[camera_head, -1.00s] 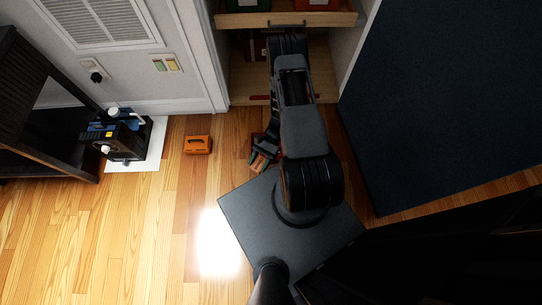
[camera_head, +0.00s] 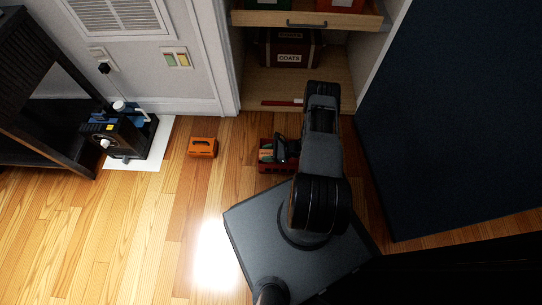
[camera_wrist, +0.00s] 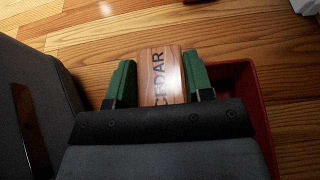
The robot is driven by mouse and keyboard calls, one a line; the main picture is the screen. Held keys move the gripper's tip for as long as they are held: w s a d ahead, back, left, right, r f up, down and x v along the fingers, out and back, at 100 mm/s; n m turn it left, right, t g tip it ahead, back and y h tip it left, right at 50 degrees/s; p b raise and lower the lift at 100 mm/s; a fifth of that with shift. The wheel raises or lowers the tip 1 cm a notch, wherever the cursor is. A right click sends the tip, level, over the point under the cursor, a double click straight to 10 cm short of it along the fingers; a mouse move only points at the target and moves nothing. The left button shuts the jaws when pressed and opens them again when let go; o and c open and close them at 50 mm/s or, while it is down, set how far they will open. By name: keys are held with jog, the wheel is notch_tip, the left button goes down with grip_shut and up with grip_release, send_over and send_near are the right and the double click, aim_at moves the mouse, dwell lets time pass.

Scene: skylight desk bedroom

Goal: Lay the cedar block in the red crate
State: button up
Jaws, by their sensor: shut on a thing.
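The cedar block (camera_wrist: 160,75) is a brown wooden piece marked "CEDAR". In the wrist view it is gripped between the green finger pads of my gripper (camera_wrist: 160,84). The red crate (camera_wrist: 250,85) shows beside and below my right finger, its dark interior partly hidden by my gripper. In the head view the red crate (camera_head: 266,169) stands on the wood floor in front of the cabinet. My gripper (camera_head: 268,150) is over it there, with the block small between the fingers. Whether the block touches the crate cannot be told.
An orange case (camera_head: 202,147) stands on the floor left of the crate. A dark machine (camera_head: 118,135) sits on a white mat farther left. The cabinet holds a "COATS" box (camera_head: 289,58) below an open drawer (camera_head: 300,19). Open floor lies at the left front.

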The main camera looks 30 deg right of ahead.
jog(key=shift+w+d+f+b, duration=0.6)
jog(key=shift+w+f+b, duration=0.25)
jog(key=shift+f, duration=0.7)
jog(key=shift+w+d+f+b, duration=0.65)
jog(key=shift+f+b, duration=0.3)
jog(key=shift+f, duration=0.6)
jog(key=shift+w+d+f+b, duration=0.55)
jog(key=shift+w+f+b, duration=0.3)
jog(key=shift+f, duration=0.7)
jog(key=shift+s, duration=0.1)
jog(key=shift+f, duration=0.6)
jog(key=o, duration=0.9)
